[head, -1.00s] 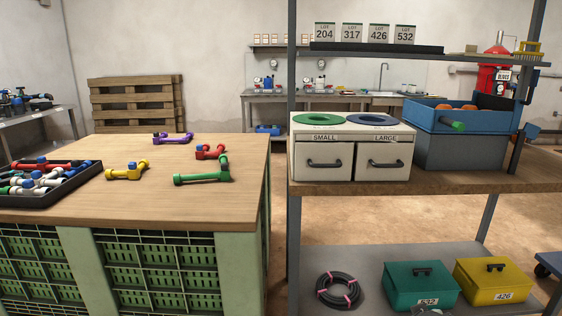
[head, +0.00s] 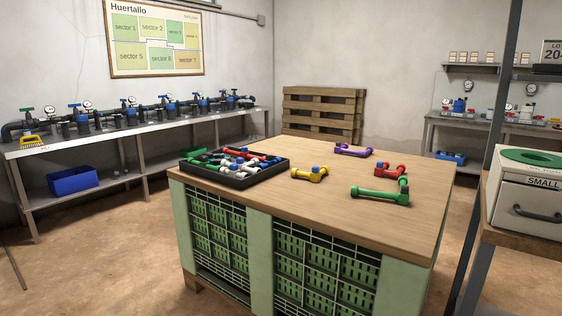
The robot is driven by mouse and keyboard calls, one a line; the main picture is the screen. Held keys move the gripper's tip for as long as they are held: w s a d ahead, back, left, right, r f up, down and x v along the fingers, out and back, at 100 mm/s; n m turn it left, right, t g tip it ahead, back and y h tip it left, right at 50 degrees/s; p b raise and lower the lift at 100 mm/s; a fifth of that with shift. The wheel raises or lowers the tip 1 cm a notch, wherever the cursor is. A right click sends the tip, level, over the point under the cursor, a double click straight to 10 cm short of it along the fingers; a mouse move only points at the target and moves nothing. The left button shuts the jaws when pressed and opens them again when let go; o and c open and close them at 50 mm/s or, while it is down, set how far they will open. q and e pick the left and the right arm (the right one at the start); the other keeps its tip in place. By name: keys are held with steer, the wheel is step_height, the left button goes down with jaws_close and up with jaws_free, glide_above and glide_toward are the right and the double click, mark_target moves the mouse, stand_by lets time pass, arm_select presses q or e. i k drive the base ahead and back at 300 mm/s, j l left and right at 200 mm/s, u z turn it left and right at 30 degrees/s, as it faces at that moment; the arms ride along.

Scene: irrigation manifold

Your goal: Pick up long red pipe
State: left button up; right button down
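A black tray (head: 258,177) on the wooden worktable holds a jumble of red, blue, white, green and dark pipe pieces. A red pipe (head: 256,156) shows along the far side of the pile, partly hidden by other pieces. A separate red pipe piece (head: 389,171) lies on the table to the right of the tray, next to a green pipe (head: 378,195). It looks short; I cannot tell the exact lengths. Neither of my grippers is in view.
The worktable (head: 330,215) also bears a yellow pipe (head: 309,174) and a purple pipe (head: 353,150). A metal bench (head: 150,136) with a manifold runs along the left wall. A shelf unit with a white box (head: 527,190) stands at right.

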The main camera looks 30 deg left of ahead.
mark_target(245, 155)
steer(key=u, duration=1.25)
